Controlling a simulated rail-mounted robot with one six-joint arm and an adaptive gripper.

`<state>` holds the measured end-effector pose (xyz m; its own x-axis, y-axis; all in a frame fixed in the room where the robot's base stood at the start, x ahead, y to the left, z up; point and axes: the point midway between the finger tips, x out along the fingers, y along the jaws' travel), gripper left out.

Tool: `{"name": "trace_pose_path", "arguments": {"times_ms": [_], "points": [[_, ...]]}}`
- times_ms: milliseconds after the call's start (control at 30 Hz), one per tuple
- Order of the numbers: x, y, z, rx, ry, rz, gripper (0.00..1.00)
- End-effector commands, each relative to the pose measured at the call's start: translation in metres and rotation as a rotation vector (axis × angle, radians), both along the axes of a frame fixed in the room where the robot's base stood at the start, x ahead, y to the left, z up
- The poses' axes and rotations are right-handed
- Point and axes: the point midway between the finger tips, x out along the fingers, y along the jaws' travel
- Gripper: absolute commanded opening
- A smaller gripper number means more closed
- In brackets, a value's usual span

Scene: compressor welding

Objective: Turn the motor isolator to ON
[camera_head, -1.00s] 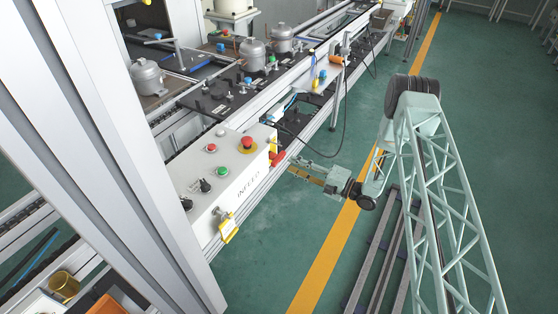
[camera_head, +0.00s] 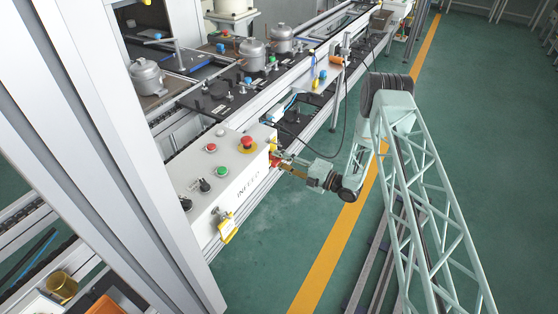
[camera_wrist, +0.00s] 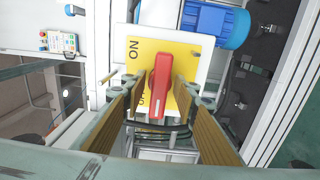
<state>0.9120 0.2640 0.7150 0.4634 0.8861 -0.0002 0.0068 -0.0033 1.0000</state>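The motor isolator shows in the wrist view as a yellow plate (camera_wrist: 183,56) on a white box, with a red handle (camera_wrist: 158,84) lying up-and-down in the picture. Black "ON" lettering stands at the plate's upper left; other lettering lower left is partly hidden by a finger. My gripper (camera_wrist: 160,92) is open, its two fingers on either side of the red handle. Narrow gaps seem to show; contact cannot be told. In the head view my gripper (camera_head: 282,161) is at the right end of the white control box, largely hiding the isolator.
The white control box (camera_head: 235,196) carries an emergency stop, push buttons and black knobs, with a yellow padlock-like tag (camera_head: 228,229) on its front. A blue motor (camera_wrist: 219,22) sits right behind the isolator. Green floor (camera_head: 290,235) beside the box is clear.

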Motion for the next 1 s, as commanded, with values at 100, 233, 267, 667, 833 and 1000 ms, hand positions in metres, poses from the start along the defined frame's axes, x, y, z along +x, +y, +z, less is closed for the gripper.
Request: {"name": "trace_pose_path", "arguments": {"times_ms": [100, 233, 267, 667, 833, 1000], "points": [[0.0001, 0.0000, 0.0001, 0.000, 0.000, 0.000, 0.27], [0.0000, -0.0001, 0.0001, 0.000, 0.000, 0.000, 0.21], [0.0000, -0.0001, 0.0001, 0.000, 0.000, 0.000, 0.18], [0.0000, -0.0001, -0.0001, 0.007, 0.014, 0.000, 0.11], [0.0002, -0.0002, -0.0004, 0.027, 0.052, 0.000, 0.11], [0.0006, -0.0002, -0.0005, 0.063, 0.119, 0.000, 0.11]]}}
